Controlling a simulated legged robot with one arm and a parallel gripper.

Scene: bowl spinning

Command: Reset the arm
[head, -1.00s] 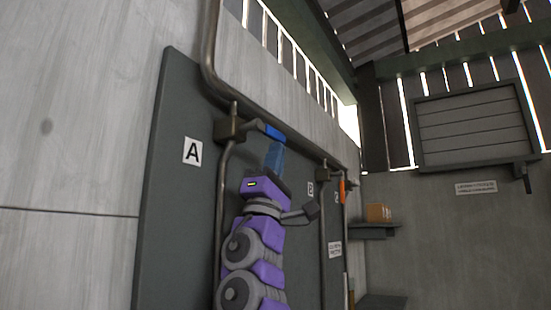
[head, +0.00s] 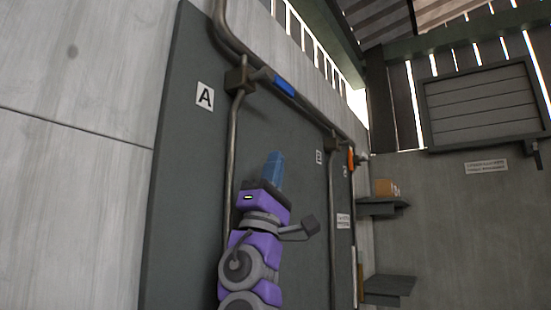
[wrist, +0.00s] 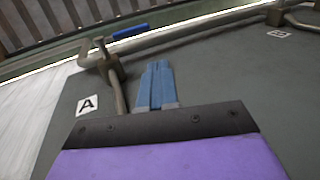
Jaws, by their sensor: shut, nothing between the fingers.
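My gripper (head: 273,166) is in the lower middle of the head view, on the end of my purple and grey arm. Its blue fingers point up and lie together, with nothing between them. In the wrist view my gripper (wrist: 156,72) also shows its two blue fingers side by side. In the head view it is below and apart from the blue valve handle (head: 284,88) at the top of the pipe by label A. The same blue handle (wrist: 130,31) is up and to the left of the fingertips in the wrist view.
A dark panel (head: 185,190) carries pipes, with label A (head: 204,96) at left and label B (head: 319,157) farther right. An orange handle (head: 350,159) is beyond B. Shelves (head: 388,287) and a cardboard box (head: 385,188) are at the right.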

